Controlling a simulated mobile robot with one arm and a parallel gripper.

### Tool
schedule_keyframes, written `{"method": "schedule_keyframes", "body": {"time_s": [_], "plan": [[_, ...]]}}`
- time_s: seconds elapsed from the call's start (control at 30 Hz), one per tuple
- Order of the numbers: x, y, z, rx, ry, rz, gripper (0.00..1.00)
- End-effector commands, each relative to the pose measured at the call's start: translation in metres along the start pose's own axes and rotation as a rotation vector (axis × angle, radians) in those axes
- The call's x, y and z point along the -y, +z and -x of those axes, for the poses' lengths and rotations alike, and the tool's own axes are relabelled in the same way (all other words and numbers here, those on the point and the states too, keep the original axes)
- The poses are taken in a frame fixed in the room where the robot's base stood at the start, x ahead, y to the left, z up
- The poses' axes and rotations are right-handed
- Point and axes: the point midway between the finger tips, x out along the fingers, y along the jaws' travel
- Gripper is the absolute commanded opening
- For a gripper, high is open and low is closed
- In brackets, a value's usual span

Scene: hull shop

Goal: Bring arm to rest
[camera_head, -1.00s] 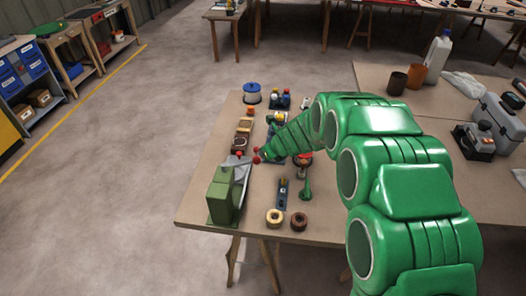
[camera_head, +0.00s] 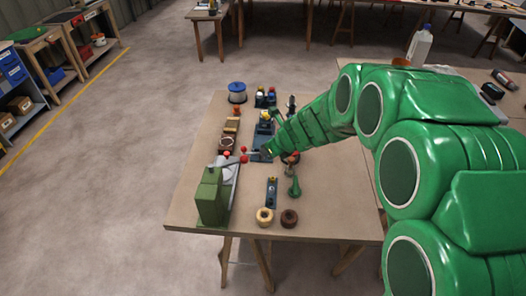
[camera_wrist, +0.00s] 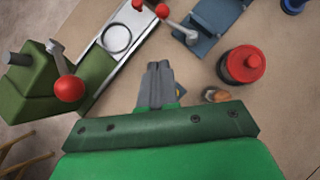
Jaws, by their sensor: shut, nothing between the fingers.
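My green arm reaches in from the right of the head view over the wooden workbench (camera_head: 330,207). My gripper (camera_head: 265,152) is small there and partly lost among the bench items. In the wrist view my gripper (camera_wrist: 158,72) shows as two grey fingers closed together, with nothing between them. It points across the bench top, beside a green device (camera_wrist: 40,88) with a red ball knob and a pale metal plate (camera_wrist: 118,38). A red-topped round item (camera_wrist: 242,65) is to its right.
The green device also stands at the bench's front left (camera_head: 212,197). Two rings, one tan (camera_head: 265,216) and one brown (camera_head: 289,218), lie near the front edge. A spool (camera_head: 237,92) is at the back left. A blue lever tool (camera_wrist: 208,25) lies ahead. Open floor is left.

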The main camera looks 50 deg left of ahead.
Motion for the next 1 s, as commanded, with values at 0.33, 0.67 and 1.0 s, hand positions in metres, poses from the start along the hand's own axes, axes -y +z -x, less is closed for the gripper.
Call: {"method": "schedule_keyframes", "body": {"time_s": [0.33,0.67,1.0], "plan": [[-0.001,0.001,0.014,0.002,0.0,0.001,0.0],[0.01,-0.013,0.055,-0.007,0.005,0.109,0.0],[0.021,-0.065,0.164,-0.061,0.027,0.425,0.0]]}}
